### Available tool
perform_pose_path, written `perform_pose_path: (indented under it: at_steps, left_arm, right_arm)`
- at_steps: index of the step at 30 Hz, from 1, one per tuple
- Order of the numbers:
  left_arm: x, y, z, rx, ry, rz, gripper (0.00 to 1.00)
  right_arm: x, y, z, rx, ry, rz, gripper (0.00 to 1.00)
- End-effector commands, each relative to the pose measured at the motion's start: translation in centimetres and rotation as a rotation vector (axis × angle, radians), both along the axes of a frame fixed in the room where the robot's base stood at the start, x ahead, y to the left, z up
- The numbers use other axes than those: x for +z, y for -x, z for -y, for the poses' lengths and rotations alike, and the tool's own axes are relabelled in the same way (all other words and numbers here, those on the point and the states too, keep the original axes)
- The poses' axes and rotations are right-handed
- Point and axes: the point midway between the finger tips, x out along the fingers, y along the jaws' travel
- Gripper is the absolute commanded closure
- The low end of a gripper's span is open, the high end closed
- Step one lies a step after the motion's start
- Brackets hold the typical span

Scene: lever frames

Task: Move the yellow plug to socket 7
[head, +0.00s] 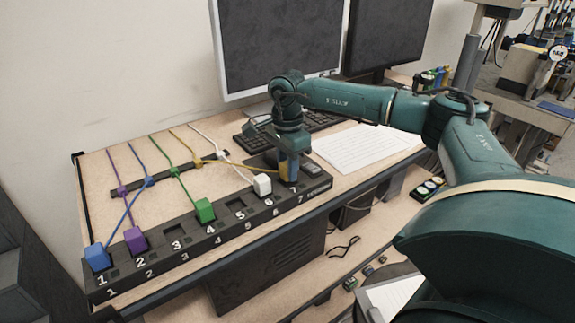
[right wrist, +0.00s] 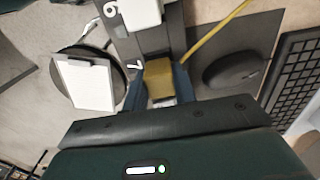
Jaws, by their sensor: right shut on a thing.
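The yellow plug (right wrist: 161,80) is between the fingers of my right gripper (right wrist: 158,92), which is shut on it. In the head view the yellow plug (head: 284,168) shows beside the fingers of my right gripper (head: 289,172), at the socket 7 end of the black socket strip (head: 240,230). I cannot tell whether the plug is seated in the socket. The white plug (head: 262,184) stands at socket 6, the green plug (head: 204,209) at 4, the purple plug (head: 135,240) at 2 and the blue plug (head: 97,256) at 1. My left gripper is not in view.
Sockets 3 and 5 (head: 237,206) are empty. Coloured cables run back through a dark cable rail (head: 130,187). A keyboard (head: 250,140), a paper sheet (head: 360,150) and monitors (head: 280,45) stand behind. A mouse (right wrist: 232,72) lies beside the gripper.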

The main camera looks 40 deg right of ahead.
Motion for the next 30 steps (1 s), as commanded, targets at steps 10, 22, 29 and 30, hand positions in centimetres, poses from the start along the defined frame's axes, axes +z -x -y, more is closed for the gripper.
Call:
perform_pose_path:
  at_steps: [10, 22, 29, 30]
  left_arm:
    - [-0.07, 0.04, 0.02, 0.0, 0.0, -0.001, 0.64]
    - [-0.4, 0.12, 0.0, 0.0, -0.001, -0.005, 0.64]
    - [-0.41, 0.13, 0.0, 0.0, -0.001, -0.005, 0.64]
    - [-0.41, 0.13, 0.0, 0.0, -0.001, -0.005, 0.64]
  right_arm:
    - [-0.08, 0.01, -0.02, 0.0, 0.0, 0.0, 0.96]
    - [-0.62, 0.01, -0.03, 0.0, -0.001, 0.0, 0.96]
    - [-0.6, 0.01, -0.02, 0.0, -0.001, 0.0, 0.96]
    - [-0.6, 0.01, -0.02, 0.0, -0.001, 0.0, 0.96]
